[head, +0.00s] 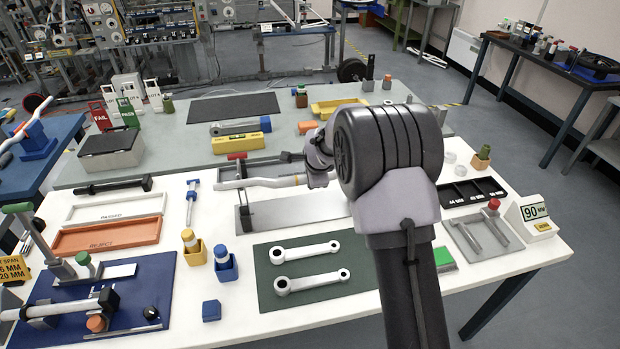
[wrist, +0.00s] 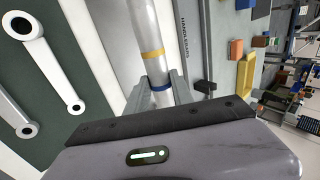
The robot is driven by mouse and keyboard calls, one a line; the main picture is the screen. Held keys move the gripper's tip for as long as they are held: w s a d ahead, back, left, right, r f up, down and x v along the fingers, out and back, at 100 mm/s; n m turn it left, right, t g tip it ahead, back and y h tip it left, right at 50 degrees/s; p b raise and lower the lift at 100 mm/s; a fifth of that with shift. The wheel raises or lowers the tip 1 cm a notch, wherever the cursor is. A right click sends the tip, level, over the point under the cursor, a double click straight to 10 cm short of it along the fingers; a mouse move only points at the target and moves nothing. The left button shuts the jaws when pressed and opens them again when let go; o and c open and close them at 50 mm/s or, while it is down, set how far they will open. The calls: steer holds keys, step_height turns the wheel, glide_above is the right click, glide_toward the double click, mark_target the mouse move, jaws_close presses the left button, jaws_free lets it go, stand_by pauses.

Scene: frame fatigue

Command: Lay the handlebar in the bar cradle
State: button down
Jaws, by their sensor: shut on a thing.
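The handlebar (head: 262,183) is a pale tube lying level across the middle of the bench in the head view, with an orange band near my gripper (head: 318,172). In the wrist view the handlebar (wrist: 145,25) runs up between the fingers of my gripper (wrist: 160,92), with a yellow band and a blue band. My gripper is shut on it at the blue band. A dark upright bracket (head: 241,170) with a red top stands at the tube's left part; I cannot tell whether they touch. No cradle is clearly labelled. A blue stand (head: 37,142) at far left carries another pale bar.
Two pale crank arms lie on a dark green mat (head: 268,290) in front. A passed tray (head: 80,213) and an orange reject tray (head: 70,240) sit left. A blue fixture board (head: 150,335) with another tube is front left. My arm hides the bench's right middle.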

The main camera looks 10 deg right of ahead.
steer(key=shift+s+f+b, duration=0.15)
steer(key=shift+f+b, duration=0.15)
steer(key=shift+f, duration=0.2)
steer(key=shift+f+b, duration=0.25)
steer(key=shift+b, duration=0.15)
steer(key=shift+r, duration=0.15)
step_height(320, 180, down, 9)
steer(key=b, duration=0.7)
steer(key=shift+f+b, duration=0.55)
steer(key=shift+b, duration=0.1)
steer(key=c, duration=1)
jaws_free()
steer(key=shift+c, duration=0.2)
